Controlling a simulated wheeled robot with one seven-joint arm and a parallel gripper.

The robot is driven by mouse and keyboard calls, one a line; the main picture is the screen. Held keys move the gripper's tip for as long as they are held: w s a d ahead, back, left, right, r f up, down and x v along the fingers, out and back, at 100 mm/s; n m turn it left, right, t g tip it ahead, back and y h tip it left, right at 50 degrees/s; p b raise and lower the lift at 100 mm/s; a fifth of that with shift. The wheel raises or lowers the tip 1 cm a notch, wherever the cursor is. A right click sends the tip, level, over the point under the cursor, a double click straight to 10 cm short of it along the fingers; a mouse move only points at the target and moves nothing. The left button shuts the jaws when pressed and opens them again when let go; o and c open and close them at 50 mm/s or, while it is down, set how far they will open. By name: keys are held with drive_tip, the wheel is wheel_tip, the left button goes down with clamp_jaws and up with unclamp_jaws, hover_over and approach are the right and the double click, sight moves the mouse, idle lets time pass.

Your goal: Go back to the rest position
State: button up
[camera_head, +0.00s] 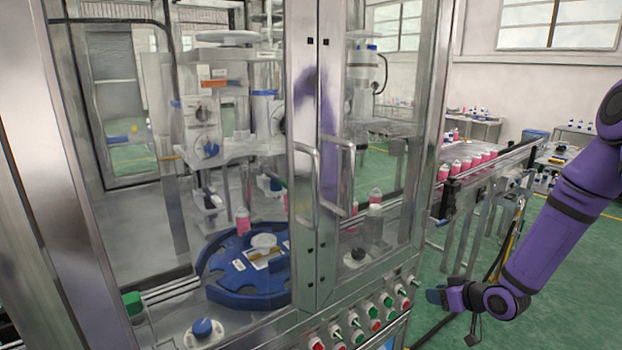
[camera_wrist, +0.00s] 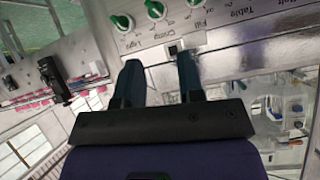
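My gripper shows in the wrist view (camera_wrist: 158,66) with its two dark fingers apart and nothing between them. In the head view my gripper (camera_head: 440,296) is at the right of the control panel, at the end of my purple arm, with its fingers small. In the wrist view the control panel (camera_wrist: 215,32) lies beyond the fingertips, with green-and-white knobs (camera_wrist: 122,22) near the top. The gripper appears apart from the panel. In the head view the panel's red and green knobs (camera_head: 375,326) run along the machine's front edge.
The glazed machine cabinet (camera_head: 303,180) has closed doors with two handles. Green floor (camera_head: 560,290) is open at the lower right.

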drive_tip(key=s+d+r+m+g+h, duration=0.1)
drive_tip(key=s+r+h, duration=0.3)
drive_tip(key=r, duration=0.8)
drive_tip(key=s+d+r+m+g+h, duration=0.1)
drive_tip(key=s+d+r+h, duration=0.2)
drive_tip(key=r, duration=0.9)
drive_tip(key=s+a+r+m, duration=0.1)
drive_tip(key=s+r, duration=0.3)
drive_tip(key=s, duration=0.4)
drive_tip(key=s+a+r+m+g, duration=0.1)
drive_tip(key=s+a+r, duration=0.2)
drive_tip(key=s, duration=0.6)
drive_tip(key=s+a+r+g, duration=0.1)
drive_tip(key=s+a+r, duration=0.2)
drive_tip(key=s+r, duration=0.2)
drive_tip(key=s, duration=0.3)
drive_tip(key=shift+s+m+y, duration=0.35)
drive_tip(key=shift+m+y, duration=0.05)
drive_tip(key=shift+w, duration=0.1)
